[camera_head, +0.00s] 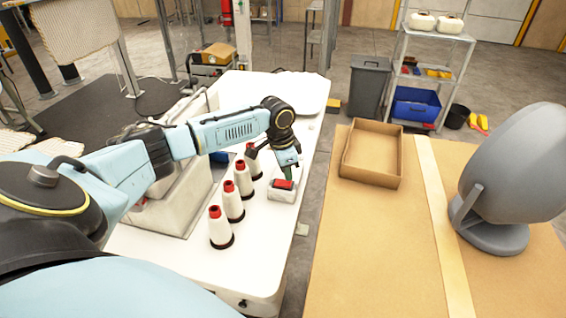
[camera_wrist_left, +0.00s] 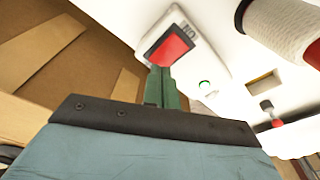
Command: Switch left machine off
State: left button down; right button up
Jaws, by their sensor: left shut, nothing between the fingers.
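The left machine's white table (camera_head: 255,270) stands in the middle of the head view. On it sits a small white switch box (camera_head: 281,195) with a red switch (camera_head: 283,184) on top. My left gripper (camera_head: 287,176) reaches down over the box, its green fingers shut and empty, close at the red switch. In the left wrist view the fingertips (camera_wrist_left: 160,70) are right beside the red switch (camera_wrist_left: 172,48); whether they touch it I cannot tell. My right gripper is out of view.
Several white thread cones with red tops (camera_head: 220,228) stand in a row just left of the switch box. A cardboard tray (camera_head: 372,178) and a grey rounded device (camera_head: 515,165) are on the brown table (camera_head: 375,260) at right. A floor gap separates the tables.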

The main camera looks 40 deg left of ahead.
aim_at(287, 184)
pick_arm(q)
jog(key=shift+f+b, duration=0.3)
jog(key=shift+f, duration=0.6)
dwell(0.7)
notch_tip(287, 184, up, 7)
jog(key=p, duration=0.8)
jog(key=shift+r, duration=0.1)
dwell(0.3)
jog(key=shift+s, duration=0.1)
